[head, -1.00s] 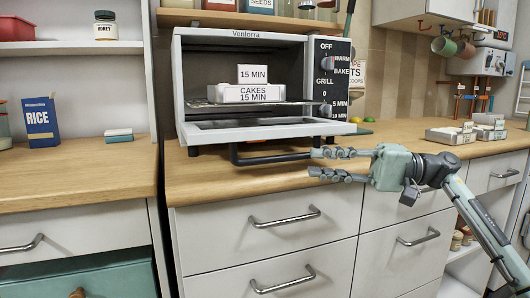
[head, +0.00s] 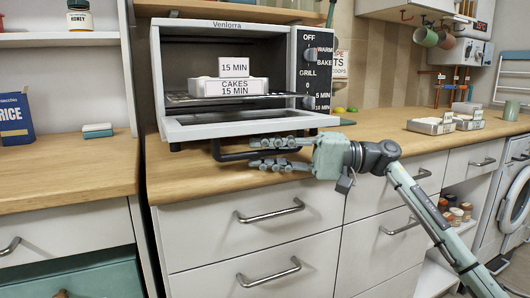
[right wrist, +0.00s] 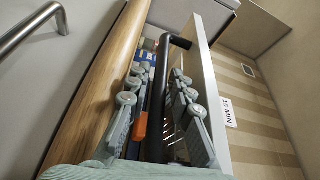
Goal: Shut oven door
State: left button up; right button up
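The toaster oven (head: 225,28) stands on the wooden counter with its door (head: 240,123) folded down, sticking out flat toward me. The door's dark bar handle (head: 232,155) runs along its front edge. My right gripper (head: 251,153) reaches in from the right, its fingers open and pointing left along the handle. In the right wrist view, the black handle (right wrist: 160,95) lies between the two open fingers (right wrist: 160,82), with the pale door panel (right wrist: 208,85) to the right. Whether a finger touches the handle I cannot tell. My left gripper is not in view.
Inside the oven, boxes marked CAKES 15 MIN (head: 230,87) sit on the rack (head: 185,99). Drawers with metal handles (head: 270,211) are below the counter (head: 400,126). Small boxes (head: 430,126) stand at the right; the counter between is mostly clear.

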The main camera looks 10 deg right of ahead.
aim_at(265, 121)
jog(key=shift+c, duration=0.5)
grip_shut()
